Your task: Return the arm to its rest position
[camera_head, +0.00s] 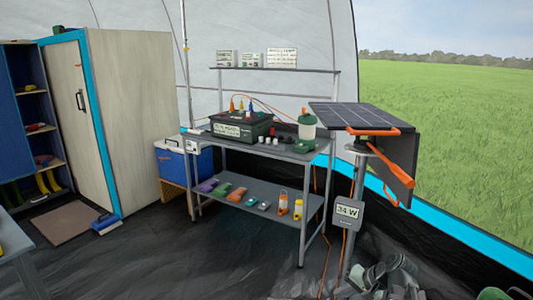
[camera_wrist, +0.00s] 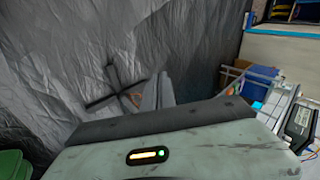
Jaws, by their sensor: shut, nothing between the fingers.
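My arm, grey and folded low, shows at the bottom right of the head view, partly cut off by the lower edge. In the wrist view my gripper (camera_wrist: 160,82) shows as narrow grey fingers, closed together and empty. They stand over the dark floor sheet, above the edge of a pale grey-green body with a yellow and green light. That body hides the lower part of the fingers. No object is held, and I see no contact with the bench or the panel stand.
Orange cables run down to the floor. A blue cooler (camera_head: 175,163) is at left.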

